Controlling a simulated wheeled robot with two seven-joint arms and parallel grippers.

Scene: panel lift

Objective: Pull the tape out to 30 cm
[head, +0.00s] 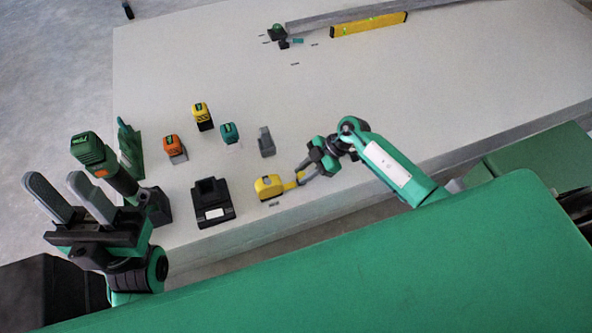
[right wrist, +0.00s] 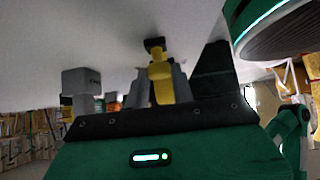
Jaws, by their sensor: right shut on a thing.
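A yellow tape measure (head: 268,187) lies near the front edge of the white bench, left of my right gripper. My right gripper (head: 302,173) is shut on the tape's yellow end at the right side of the case. A short yellow piece shows between the case and the fingers. In the right wrist view the yellow tape (right wrist: 162,86) runs between the fingers of the right gripper (right wrist: 161,76); how far it is out cannot be read. My left gripper (head: 60,186) is open and empty at the far left, its fingers apart.
A black holder (head: 212,213) stands left of the tape measure. A green drill (head: 90,150), an orange block (head: 174,146), a yellow block (head: 202,114), a teal block (head: 229,132) and a grey block (head: 266,142) stand behind. A yellow level (head: 369,24) lies far back. The bench's right is clear.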

